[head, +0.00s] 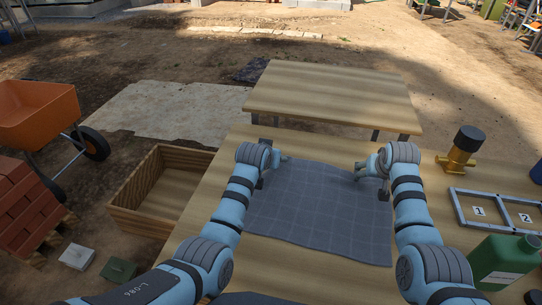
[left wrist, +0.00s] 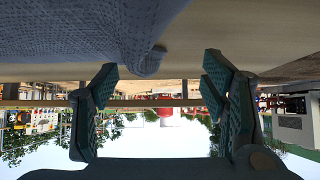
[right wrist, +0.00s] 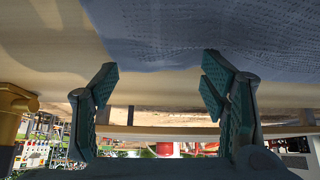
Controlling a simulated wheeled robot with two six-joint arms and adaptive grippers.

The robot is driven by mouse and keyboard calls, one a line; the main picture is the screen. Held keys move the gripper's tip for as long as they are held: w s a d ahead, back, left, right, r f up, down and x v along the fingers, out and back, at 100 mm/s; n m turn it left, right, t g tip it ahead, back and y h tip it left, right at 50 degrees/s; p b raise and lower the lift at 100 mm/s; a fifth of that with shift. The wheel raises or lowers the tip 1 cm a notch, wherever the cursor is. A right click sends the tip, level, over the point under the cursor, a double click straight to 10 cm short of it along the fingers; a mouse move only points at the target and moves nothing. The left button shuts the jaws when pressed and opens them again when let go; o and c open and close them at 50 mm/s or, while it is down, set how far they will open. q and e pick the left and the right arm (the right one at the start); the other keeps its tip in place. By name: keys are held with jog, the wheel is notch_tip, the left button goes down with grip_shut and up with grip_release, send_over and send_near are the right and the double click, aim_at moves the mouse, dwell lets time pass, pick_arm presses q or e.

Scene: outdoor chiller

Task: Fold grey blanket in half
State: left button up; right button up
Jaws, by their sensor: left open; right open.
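The grey blanket (head: 320,215) lies spread on the wooden table between my arms, with faint grid lines on its surface. It also shows in the left wrist view (left wrist: 85,28), where a corner of it looks bunched, and in the right wrist view (right wrist: 210,30). My left gripper (head: 275,165) is at the blanket's far left corner, open. My right gripper (head: 367,170) is at its far right corner, open. In both wrist views the fingers are apart with no cloth between them. My arms cover parts of the blanket's side edges.
On the right are a brass-coloured fitting (head: 458,155), a metal frame with numbered cards (head: 480,228) and a green container (head: 503,262). A wooden crate (head: 125,215) stands left of the table. Another wooden table (head: 330,90) is beyond, mostly bare.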

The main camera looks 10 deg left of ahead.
pick_arm(q)
notch_tip(320, 180, up, 8)
jog(key=r, duration=0.1)
pick_arm(e)
notch_tip(320, 180, up, 7)
jog(key=w, duration=0.1)
pick_arm(q)
jog(key=f, duration=0.4)
jog(key=f+b, duration=0.1)
jog(key=f, duration=0.3)
jog(key=shift+w+a, duration=0.15)
jog(key=shift+a, duration=0.05)
pick_arm(e)
notch_tip(320, 180, down, 8)
jog(key=shift+r, duration=0.35)
jog(key=shift+s, duration=0.1)
pick_arm(q)
jog(key=shift+f, duration=0.5)
jog(key=shift+c, duration=0.2)
pick_arm(e)
jog(key=shift+a, duration=0.1)
